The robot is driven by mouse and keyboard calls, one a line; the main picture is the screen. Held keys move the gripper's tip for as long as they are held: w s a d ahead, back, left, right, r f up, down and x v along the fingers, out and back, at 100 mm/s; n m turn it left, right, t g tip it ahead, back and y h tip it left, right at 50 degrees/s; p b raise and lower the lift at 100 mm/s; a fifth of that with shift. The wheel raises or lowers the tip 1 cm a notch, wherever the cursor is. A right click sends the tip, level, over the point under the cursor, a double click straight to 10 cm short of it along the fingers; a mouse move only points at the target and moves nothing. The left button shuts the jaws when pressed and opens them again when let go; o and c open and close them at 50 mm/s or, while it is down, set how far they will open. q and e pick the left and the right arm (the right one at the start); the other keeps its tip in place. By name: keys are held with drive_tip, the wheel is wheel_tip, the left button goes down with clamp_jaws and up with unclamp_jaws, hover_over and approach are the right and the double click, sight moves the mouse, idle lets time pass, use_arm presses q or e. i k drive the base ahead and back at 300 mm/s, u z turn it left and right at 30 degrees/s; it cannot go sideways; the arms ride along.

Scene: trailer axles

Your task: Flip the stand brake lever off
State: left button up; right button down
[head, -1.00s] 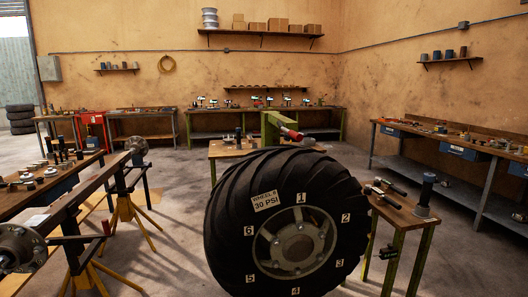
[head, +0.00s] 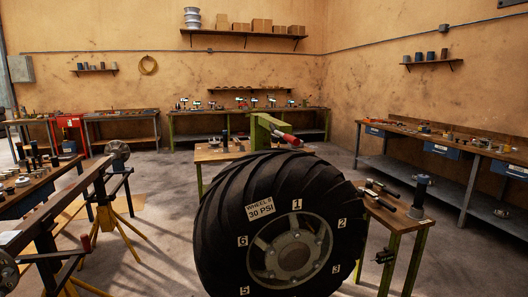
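I cannot tell for sure which of these is the stand brake lever. Neither of my grippers is in view.
An axle beam (head: 62,212) rests on yellow-legged stands (head: 122,226) at the left. Benches line the walls. Bare floor (head: 165,185) lies between axle and tyre.

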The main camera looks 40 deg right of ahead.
sight(295, 141)
drive_tip(key=i, duration=1)
drive_tip(key=z, duration=0.8)
